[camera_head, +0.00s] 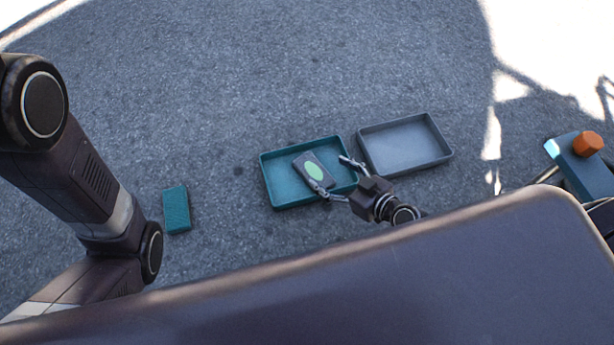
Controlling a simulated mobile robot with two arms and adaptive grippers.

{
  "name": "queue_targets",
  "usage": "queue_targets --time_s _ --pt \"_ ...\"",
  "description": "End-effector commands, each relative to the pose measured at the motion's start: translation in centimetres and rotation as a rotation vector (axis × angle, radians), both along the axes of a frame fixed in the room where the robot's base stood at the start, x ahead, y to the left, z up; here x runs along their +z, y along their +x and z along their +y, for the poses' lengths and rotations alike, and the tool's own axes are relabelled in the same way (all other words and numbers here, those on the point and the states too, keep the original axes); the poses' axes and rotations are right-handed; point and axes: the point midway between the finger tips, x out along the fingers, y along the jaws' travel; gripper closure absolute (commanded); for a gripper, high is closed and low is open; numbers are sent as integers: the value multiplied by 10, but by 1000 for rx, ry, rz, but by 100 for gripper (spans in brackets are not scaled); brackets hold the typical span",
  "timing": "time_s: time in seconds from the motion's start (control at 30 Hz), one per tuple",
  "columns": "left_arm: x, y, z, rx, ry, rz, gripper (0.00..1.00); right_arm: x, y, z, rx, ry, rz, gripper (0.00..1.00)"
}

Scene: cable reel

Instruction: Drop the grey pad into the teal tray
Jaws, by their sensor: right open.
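The grey pad (327,181), dark with a light green oval on top, shows inside the outline of the teal tray (279,202). I cannot tell whether it lies flat on the tray floor or sits a little above it. My right gripper (333,175) is open over the right part of the teal tray. Its two fingers are spread, one near the tray's far right edge and one at the pad's near edge; whether that finger touches the pad is unclear. My left arm comes in from the left, but its gripper is hidden.
An empty grey tray (405,147) stands just right of the teal tray. A teal block (177,209) lies apart at the left. At the right, an orange knob (588,143) sits on a blue-grey box (584,175). The ground beyond the trays is clear.

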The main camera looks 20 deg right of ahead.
Motion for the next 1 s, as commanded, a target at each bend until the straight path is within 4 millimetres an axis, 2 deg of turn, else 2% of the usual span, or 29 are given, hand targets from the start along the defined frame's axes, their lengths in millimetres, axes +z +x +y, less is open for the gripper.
queue_targets --time_s 0.1,0.33,0.87,0.93,1.0 --pt "0 0 0 0 0 0 62 9 -18 -9 3 -2 1 30" --pt "0 0 0 0 0 0 62 19 -35 -17 1 0 0 30" --pt "0 0 0 0 1 0 62 21 -37 -18 0 2 0 30" --pt "1 2 0 0 0 4 62 26 -35 -17 -4 4 -10 30" --pt "2 7 0 0 0 20 62 43 -28 -13 -17 13 -43 30"
